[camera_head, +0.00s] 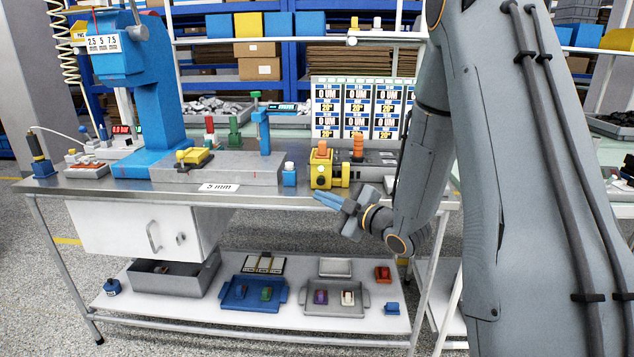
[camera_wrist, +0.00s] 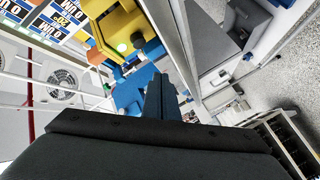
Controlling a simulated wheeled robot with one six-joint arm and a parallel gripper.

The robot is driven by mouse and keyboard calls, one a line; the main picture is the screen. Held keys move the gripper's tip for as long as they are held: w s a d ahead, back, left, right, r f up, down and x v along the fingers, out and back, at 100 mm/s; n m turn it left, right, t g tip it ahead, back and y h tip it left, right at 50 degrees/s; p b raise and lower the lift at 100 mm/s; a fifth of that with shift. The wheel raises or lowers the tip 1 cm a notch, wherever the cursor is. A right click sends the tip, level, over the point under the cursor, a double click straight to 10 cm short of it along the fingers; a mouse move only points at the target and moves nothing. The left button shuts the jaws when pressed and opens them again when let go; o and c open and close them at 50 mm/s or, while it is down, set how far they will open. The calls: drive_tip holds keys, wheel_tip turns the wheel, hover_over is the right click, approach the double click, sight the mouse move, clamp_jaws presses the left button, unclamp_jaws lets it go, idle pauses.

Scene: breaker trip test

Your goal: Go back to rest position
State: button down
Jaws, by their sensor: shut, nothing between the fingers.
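My gripper (camera_head: 328,200) shows in the head view at the front edge of the workbench (camera_head: 120,187), with its fingers pointing left. The fingers are together, with nothing between them. In the wrist view my gripper (camera_wrist: 160,85) shows as dark fingers over the middle of the picture. A yellow block device (camera_head: 321,170) with an orange top stands on the bench just behind and above my gripper in the head view. A yellow device also shows at the top of the wrist view (camera_wrist: 122,30). I see no contact between the gripper and the bench devices.
A blue press (camera_head: 155,95) stands at the bench's left. A label board (camera_head: 358,108) stands behind the yellow device. The lower shelf (camera_head: 200,318) holds a blue tray (camera_head: 240,304) and a grey tray (camera_head: 310,308). The floor left of the bench is clear.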

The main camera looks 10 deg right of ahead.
drive_tip(key=s+d+f+m+g+h+p, duration=0.2)
drive_tip(key=s+m+g+h, duration=0.2)
drive_tip(key=s+m, duration=0.15)
drive_tip(key=s+d+f+m+g+h+p, duration=0.1)
drive_tip(key=s+d+f+m+g+h, duration=0.1)
drive_tip(key=s+m+g+h, duration=0.35)
drive_tip(key=s+a+r+m+g+p, duration=0.1)
drive_tip(key=s+a+m+g, duration=0.1)
drive_tip(key=s, duration=0.9)
drive_tip(key=s+a+r+m+g+y+p, duration=0.1)
drive_tip(key=s+a+m+g, duration=0.1)
drive_tip(key=s, duration=0.9)
drive_tip(key=shift+a+r+g, duration=0.25)
drive_tip(key=shift+a+g, duration=0.2)
drive_tip(key=shift+g, duration=0.4)
drive_tip(key=shift+s+y, duration=0.1)
drive_tip(key=shift+y, duration=0.15)
